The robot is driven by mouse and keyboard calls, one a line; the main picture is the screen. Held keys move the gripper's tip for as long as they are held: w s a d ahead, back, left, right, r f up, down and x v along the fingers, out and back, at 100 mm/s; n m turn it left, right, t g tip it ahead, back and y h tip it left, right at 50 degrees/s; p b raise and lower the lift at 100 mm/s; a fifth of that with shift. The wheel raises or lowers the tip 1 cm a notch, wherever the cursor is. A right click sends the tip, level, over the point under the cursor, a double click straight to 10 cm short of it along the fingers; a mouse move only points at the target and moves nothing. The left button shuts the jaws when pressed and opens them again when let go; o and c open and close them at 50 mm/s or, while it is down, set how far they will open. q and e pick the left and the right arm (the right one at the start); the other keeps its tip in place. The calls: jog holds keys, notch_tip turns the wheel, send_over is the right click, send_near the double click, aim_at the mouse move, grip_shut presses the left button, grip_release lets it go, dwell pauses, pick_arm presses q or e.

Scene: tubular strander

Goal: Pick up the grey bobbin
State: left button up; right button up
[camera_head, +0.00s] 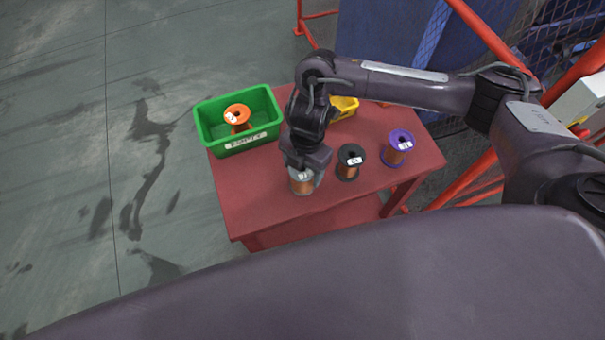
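The grey bobbin (301,184), wound with copper wire, stands on the red table (260,214) near its front edge. My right gripper (303,168) is directly over it, pointing down, with its fingers at the bobbin's top. The gripper and wrist cover the upper part of the bobbin, and I cannot tell whether the fingers are closed on it. My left gripper does not show.
A black bobbin (350,164) stands close to the right, and a purple bobbin (398,148) farther right. A green bin (240,144) at the left holds an orange bobbin (238,117). A yellow bin (344,106) is behind my arm. Red rails (480,32) border the right.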

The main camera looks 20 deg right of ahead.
jog(key=c, duration=1.2)
jog(key=shift+w+r, duration=0.1)
jog(key=shift+r, duration=0.1)
